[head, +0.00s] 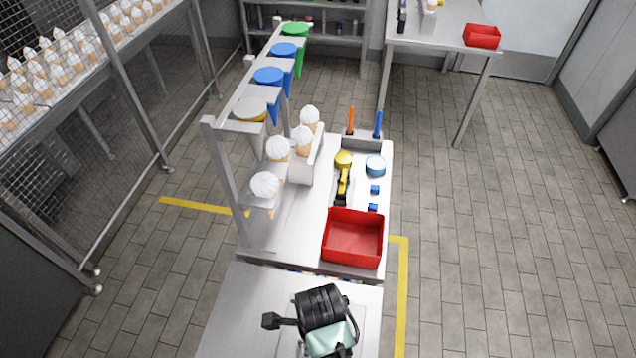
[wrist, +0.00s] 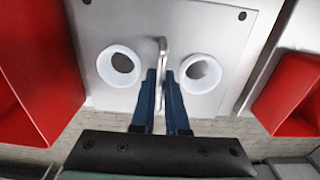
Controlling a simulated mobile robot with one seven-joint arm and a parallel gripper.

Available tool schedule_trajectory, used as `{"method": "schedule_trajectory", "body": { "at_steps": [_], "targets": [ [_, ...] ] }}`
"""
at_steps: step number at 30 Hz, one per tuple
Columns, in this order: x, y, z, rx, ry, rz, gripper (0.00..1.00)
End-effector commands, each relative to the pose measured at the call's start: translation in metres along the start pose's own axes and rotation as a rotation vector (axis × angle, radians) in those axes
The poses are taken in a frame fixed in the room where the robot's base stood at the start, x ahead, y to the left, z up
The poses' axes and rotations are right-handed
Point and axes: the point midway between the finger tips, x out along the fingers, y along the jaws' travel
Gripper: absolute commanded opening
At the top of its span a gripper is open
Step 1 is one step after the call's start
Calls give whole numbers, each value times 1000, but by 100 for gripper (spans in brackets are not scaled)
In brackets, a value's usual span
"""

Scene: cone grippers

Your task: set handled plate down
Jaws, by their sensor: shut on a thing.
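The handled plate (wrist: 215,30) is a flat light-grey metal sheet in the wrist view, with dark fastener heads near its far corners. An upright metal handle (wrist: 162,47) stands at its middle, between two white round cups (wrist: 104,66) (wrist: 186,72). My gripper (wrist: 160,76) has its two blue fingers closed on the handle. I cannot tell whether the plate touches a surface below.
In the wrist view, red bins flank the plate at left (wrist: 30,100) and right (wrist: 275,100). In the head view, a steel table (head: 312,225) carries a red bin (head: 352,240), tools and cones (head: 278,148). A bare grey surface (head: 235,310) lies nearer. Tiled floor is open at right.

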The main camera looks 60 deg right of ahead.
Motion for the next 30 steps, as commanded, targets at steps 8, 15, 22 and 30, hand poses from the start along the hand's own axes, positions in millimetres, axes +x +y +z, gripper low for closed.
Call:
{"method": "schedule_trajectory", "body": {
  "at_steps": [8, 15, 22, 30],
  "targets": [
    [26, -2, 0, 0, -1, -2, 0],
    [43, -2, 1, -1, -3, -7, 0],
    [43, -2, 1, -1, -3, -7, 0],
    [47, -1, 0, 0, -1, -2, 41]
  ]
}}
